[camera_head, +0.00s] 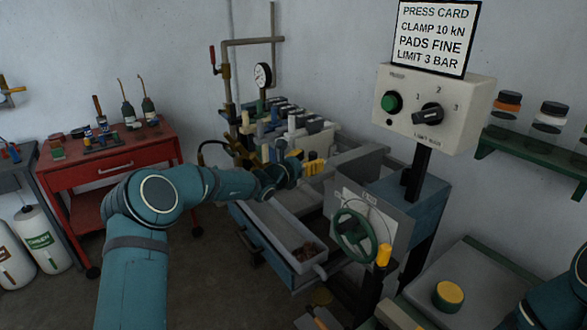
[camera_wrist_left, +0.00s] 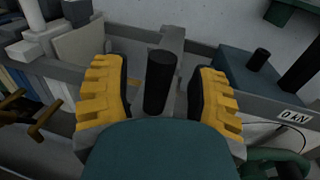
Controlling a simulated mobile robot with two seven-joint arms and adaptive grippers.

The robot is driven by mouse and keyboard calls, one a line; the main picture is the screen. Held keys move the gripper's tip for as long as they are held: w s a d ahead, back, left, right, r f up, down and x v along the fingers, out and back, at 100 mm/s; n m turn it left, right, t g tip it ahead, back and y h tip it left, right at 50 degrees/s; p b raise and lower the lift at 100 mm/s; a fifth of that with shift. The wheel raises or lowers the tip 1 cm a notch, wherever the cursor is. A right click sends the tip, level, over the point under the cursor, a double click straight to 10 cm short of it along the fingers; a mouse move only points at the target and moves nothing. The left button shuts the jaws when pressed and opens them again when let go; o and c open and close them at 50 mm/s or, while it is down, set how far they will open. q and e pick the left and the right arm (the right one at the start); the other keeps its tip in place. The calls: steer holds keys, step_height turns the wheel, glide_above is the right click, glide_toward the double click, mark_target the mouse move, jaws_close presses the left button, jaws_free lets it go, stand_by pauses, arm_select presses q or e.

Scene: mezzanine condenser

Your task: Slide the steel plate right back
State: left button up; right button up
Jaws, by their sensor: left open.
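My left gripper (camera_head: 314,167) reaches over the press bench in the head view. In the left wrist view its two yellow fingers (camera_wrist_left: 163,90) are apart, with an upright black cylindrical handle (camera_wrist_left: 160,82) between them. I see gaps on both sides of the handle. A grey steel piece (camera_wrist_left: 173,42), which looks like the steel plate, extends behind the handle. In the head view a flat grey steel surface (camera_head: 357,160) lies just right of the gripper; I cannot tell how much of it is the plate. My right gripper is out of view.
A grey tray (camera_head: 278,226) lies in front of the gripper. A green handwheel (camera_head: 353,235) and control box (camera_head: 434,108) are to the right. Blocks and a pressure gauge (camera_head: 262,75) stand behind. A red cart (camera_head: 108,160) is at left, with open floor between.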

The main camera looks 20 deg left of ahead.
arm_select(q)
steer(key=v, duration=1)
steer(key=shift+s, duration=0.15)
steer(key=s+d+f+m+g+h, duration=0.1)
steer(key=s+d+f+m+g, duration=0.25)
steer(key=f, duration=0.25)
steer(key=s+d+f+m+g, duration=0.2)
steer(key=s+d+f+g, duration=0.1)
steer(key=d+f, duration=0.25)
steer(key=s+d+f+m+g+y, duration=0.2)
steer(key=s+f+m+g, duration=0.1)
steer(key=s+f+m, duration=0.8)
steer(key=s+d+f+m+g+y+b, duration=0.1)
steer(key=s+d+f+m+g+y, duration=0.2)
steer(key=s+f+m, duration=0.8)
steer(key=s+m+g, duration=0.1)
steer(key=s, duration=0.6)
steer(key=shift+s+d+f+b, duration=0.2)
steer(key=shift+s+f+b, duration=0.1)
steer(key=shift+s+f, duration=0.1)
steer(key=shift+g, duration=0.25)
